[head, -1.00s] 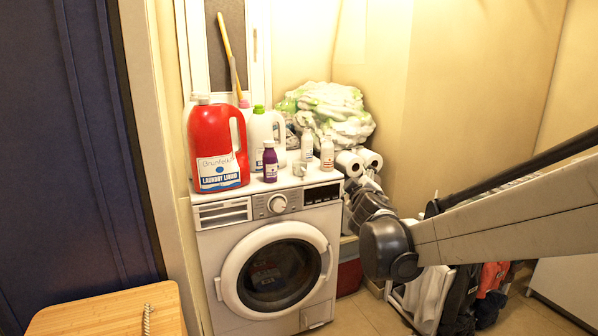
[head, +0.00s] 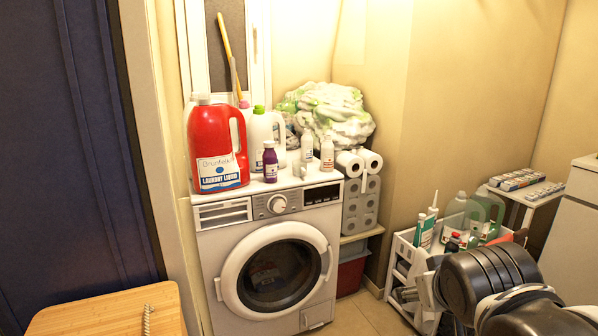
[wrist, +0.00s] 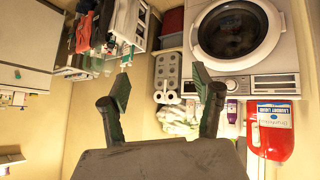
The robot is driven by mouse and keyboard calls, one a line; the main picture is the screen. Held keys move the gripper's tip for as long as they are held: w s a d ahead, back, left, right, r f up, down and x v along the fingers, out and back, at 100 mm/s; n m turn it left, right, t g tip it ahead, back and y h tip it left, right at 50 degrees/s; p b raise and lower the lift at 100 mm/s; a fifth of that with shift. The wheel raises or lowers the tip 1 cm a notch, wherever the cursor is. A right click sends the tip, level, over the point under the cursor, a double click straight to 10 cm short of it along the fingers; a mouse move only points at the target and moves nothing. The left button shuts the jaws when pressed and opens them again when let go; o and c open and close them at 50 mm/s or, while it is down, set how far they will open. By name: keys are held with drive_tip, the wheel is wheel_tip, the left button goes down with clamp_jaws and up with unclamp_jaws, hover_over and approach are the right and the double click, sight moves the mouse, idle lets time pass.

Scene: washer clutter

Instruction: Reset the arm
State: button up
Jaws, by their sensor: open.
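My gripper (wrist: 160,72) shows in the wrist view, where the scene is upside down. Its two dark fingers are spread wide apart with nothing held between them. In the head view my arm is folded at the lower right, and I cannot make out the fingers there. The white washing machine (head: 209,235) stands in the middle of the head view with its round door shut. It also shows in the wrist view (wrist: 285,60), beyond my gripper and apart from it.
On the washer stand a red detergent jug (head: 217,150), a purple bottle (head: 270,163) and white bottles. Paper rolls (head: 360,205) stand right of it. A white cart (head: 402,262) with bottles is beside my arm. A wooden board (head: 105,315) is at lower left.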

drive_tip(key=s+a+f+g+y, duration=0.2)
drive_tip(key=s+a+f, duration=0.15)
drive_tip(key=s, duration=0.45)
wheel_tip(320, 180, up, 13)
drive_tip(key=p, duration=1.3)
drive_tip(key=shift+d+f+m, duration=0.2)
drive_tip(key=shift+d+m, duration=0.2)
drive_tip(key=shift+s, duration=0.1)
